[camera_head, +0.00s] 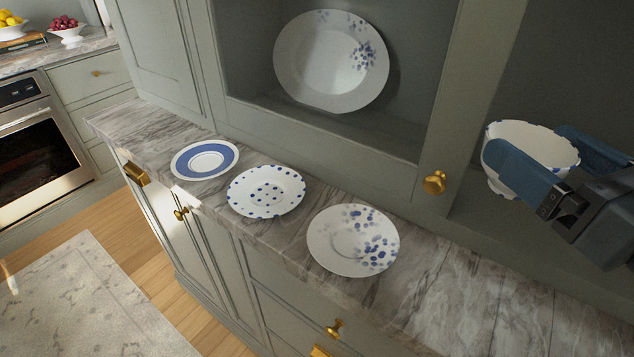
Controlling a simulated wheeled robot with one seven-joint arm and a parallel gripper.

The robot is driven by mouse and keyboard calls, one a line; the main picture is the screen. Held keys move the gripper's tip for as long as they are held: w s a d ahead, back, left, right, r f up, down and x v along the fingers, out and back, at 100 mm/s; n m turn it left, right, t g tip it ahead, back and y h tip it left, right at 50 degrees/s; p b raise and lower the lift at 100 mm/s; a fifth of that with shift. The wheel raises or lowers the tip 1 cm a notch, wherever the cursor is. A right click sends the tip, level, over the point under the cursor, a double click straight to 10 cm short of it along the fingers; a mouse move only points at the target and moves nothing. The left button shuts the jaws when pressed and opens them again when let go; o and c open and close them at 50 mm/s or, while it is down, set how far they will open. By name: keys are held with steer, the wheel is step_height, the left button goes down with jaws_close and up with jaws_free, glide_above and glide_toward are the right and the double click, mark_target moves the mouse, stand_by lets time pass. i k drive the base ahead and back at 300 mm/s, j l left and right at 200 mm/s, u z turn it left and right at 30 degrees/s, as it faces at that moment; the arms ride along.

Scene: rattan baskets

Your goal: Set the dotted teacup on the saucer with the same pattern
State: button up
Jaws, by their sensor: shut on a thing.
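The dotted teacup (528,135) is white with small blue dots along its rim, at the right by an open cabinet bay. My gripper (560,158) is shut on it, with blue fingers on either side of its rim. I cannot tell whether its base touches the shelf. Three saucers lie in a row on the marble counter. The left saucer (181,163) has a solid blue band. The middle saucer (236,194) has even blue dots around its rim and in its centre. The right saucer (325,238) has blotchy blue spots gathered on one side.
A large blue-spotted plate (310,65) leans in a cabinet niche behind the saucers. A brass knob (434,183) sticks out from the cabinet between the teacup and the saucers. The marble counter (470,300) is clear right of the saucers.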

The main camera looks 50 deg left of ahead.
mark_target(263, 198)
steer(key=j+z, duration=0.85)
steer(key=k+j+z, duration=0.15)
steer(key=k+j, duration=0.3)
steer(key=j, duration=0.15)
steer(key=k+j, duration=0.4)
steer(key=k, duration=0.15)
steer(key=k+j, duration=0.4)
steer(key=k, duration=0.15)
